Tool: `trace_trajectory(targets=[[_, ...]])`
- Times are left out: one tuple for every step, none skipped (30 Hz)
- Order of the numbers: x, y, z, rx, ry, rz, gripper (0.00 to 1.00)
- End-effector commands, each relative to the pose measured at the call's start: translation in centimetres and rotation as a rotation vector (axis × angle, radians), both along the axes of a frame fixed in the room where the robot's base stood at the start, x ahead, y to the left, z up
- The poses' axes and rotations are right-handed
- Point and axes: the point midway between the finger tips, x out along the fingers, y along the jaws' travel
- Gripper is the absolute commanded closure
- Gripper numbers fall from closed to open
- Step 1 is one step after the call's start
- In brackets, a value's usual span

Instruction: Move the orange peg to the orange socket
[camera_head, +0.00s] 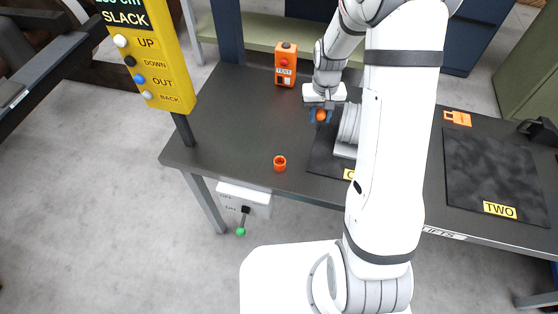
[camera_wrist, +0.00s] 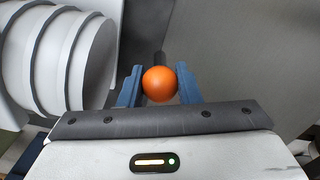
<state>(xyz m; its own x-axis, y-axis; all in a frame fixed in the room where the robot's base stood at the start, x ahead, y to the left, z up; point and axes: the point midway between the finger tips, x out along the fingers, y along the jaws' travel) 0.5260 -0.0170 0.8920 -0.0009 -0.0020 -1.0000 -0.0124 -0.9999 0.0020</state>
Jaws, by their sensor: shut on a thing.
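The orange peg (camera_wrist: 160,84) shows its round orange top between the two blue fingers of my gripper (camera_wrist: 160,92) in the wrist view. My gripper is shut on it. In the head view the peg (camera_head: 321,115) is held by my gripper (camera_head: 321,117) over the dark table, beside the left edge of a black mat. The peg's lower part is mostly hidden, and I cannot tell if it touches the table. The orange socket (camera_head: 280,163) is a small open ring near the table's front edge, to the left and nearer the camera than the peg.
An orange test box (camera_head: 286,64) stands at the back of the table (camera_head: 225,125). A yellow button panel (camera_head: 150,55) rises at the left. A mat labelled TWO (camera_head: 490,170) lies at the right. The tabletop between peg and socket is clear.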

Motion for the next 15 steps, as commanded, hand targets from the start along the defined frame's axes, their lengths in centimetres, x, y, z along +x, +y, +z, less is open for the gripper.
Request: trace_trajectory(targets=[[0.0, 0.2, 0.0, 0.0, 0.0, 0.005, 0.95], [0.0, 0.2, 0.0, 0.0, 0.0, 0.006, 0.95], [0.0, 0.3, 0.0, 0.0, 0.0, 0.008, 0.95], [0.0, 0.3, 0.0, 0.0, 0.0, 0.009, 0.95], [0.0, 0.3, 0.0, 0.0, 0.0, 0.009, 0.95], [0.0, 0.4, 0.0, 0.0, 0.0, 0.01, 0.95], [0.0, 0.4, 0.0, 0.0, 0.0, 0.01, 0.95], [0.0, 0.5, 0.1, 0.0, -0.001, 0.011, 0.95], [-0.1, 0.8, 0.2, 0.0, -0.001, 0.011, 0.95], [-0.3, 1.2, 0.4, 0.0, -0.002, 0.011, 0.95], [-0.5, 1.8, 0.6, 0.0, -0.003, 0.008, 0.95], [-1.0, 2.8, 1.1, 0.001, -0.004, 0.004, 0.95], [-1.4, 3.6, 1.5, 0.001, -0.005, -0.001, 0.95], [-2.0, 4.6, 2.0, 0.001, -0.006, -0.007, 0.95], [-2.8, 5.9, 2.6, 0.002, -0.006, -0.017, 0.95]])
